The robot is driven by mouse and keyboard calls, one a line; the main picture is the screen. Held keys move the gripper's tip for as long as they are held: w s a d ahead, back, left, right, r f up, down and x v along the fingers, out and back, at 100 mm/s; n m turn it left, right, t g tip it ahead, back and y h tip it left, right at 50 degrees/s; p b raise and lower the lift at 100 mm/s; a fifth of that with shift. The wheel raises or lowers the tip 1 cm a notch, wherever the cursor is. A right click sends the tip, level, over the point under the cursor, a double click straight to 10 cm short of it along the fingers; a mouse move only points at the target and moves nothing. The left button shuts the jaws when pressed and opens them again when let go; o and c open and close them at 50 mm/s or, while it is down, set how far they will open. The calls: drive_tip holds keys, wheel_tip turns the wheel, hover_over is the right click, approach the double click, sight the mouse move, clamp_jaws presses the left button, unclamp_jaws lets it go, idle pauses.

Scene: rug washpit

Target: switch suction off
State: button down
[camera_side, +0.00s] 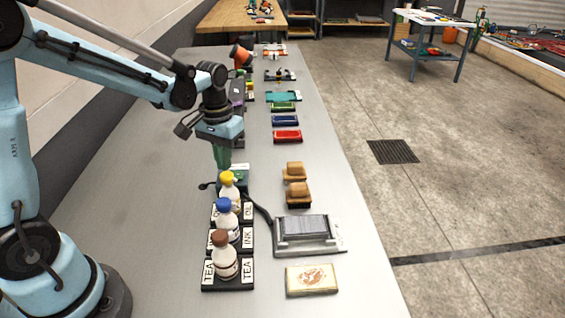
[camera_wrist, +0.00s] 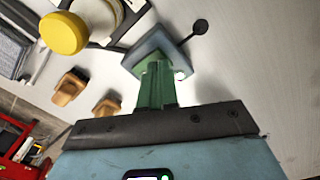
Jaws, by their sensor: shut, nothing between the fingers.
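A small blue-grey box (camera_side: 238,174) with a greenish top stands behind the bottles, partly hidden by my fingers and the yellow-capped bottle. A short black lever with a round knob (camera_side: 203,186) sticks out of its left side. In the wrist view the box (camera_wrist: 181,45) lies beyond my fingertips and the knob (camera_wrist: 200,27) is at its upper right. A dark hose runs from near the box to a grey slatted suction plate (camera_side: 305,228). My gripper (camera_side: 222,165) points down with its green fingers together and empty, over or against the box; contact is unclear. Its fingers also show in the wrist view (camera_wrist: 156,70).
Bottles with yellow (camera_side: 228,178), blue (camera_side: 224,205) and brown (camera_side: 221,239) caps stand on labelled black holders close in front of the box. Two wooden-backed brushes (camera_side: 297,192) and a patterned tile (camera_side: 311,279) lie right. The bench left of the box is clear.

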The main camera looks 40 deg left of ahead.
drive_tip(key=shift+f, duration=0.85)
idle(0.3)
drive_tip(key=shift+r, duration=3.55)
drive_tip(key=s+d+r+m+t, duration=0.2)
drive_tip(key=s+d+m+t, duration=0.1)
drive_tip(key=s+d+t, duration=0.3)
drive_tip(key=shift+s+t, duration=0.5)
drive_tip(key=shift+s, duration=0.85)
